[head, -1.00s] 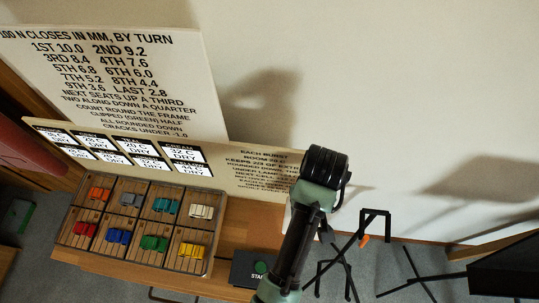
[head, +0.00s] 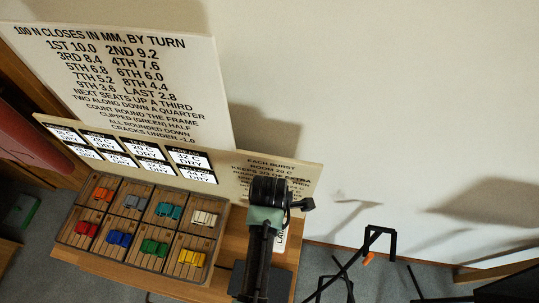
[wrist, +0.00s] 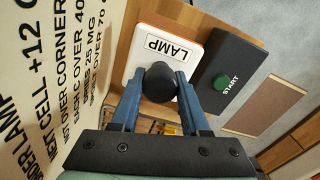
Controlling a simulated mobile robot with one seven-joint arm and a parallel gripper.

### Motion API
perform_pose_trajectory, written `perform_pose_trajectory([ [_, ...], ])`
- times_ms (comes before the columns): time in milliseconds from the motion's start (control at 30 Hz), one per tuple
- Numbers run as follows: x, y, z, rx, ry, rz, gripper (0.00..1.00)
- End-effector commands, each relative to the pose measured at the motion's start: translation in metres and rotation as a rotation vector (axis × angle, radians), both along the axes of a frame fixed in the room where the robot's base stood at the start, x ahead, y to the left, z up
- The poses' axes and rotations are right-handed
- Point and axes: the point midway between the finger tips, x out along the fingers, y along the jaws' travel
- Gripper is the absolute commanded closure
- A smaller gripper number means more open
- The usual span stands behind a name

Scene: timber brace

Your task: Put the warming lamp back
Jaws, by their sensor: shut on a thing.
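My gripper (wrist: 158,78) shows in the wrist view with its two blue fingers closed on a dark round object, seemingly the warming lamp (wrist: 158,88). Just beyond it is a white pad with an orange rim marked LAMP (wrist: 171,48). The lamp overlaps the pad's near part in this view; I cannot tell whether it touches the pad. In the head view my arm hides the gripper and the lamp, and only a strip of the white pad (head: 281,238) shows to the right of the arm.
A black box with a green START button (wrist: 221,83) sits beside the pad. A wooden tray (head: 142,184) of coloured blocks in several cells stands left of my arm. Lettered boards (head: 125,85) rise behind it. Black rod frames (head: 378,232) stand at the right.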

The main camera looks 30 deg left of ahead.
Motion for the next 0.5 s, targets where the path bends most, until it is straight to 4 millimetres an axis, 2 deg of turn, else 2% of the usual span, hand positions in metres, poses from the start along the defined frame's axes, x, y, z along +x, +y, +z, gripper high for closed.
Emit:
perform_pose_trajectory([
  [100,0.0,0.0,-0.019,-0.001,0.001,-0.002,1.0],
  [267,0.001,0.0,-0.033,0.001,-0.001,-0.003,1.0],
  [500,0.001,0.0,-0.064,0.001,-0.001,-0.004,1.0],
])
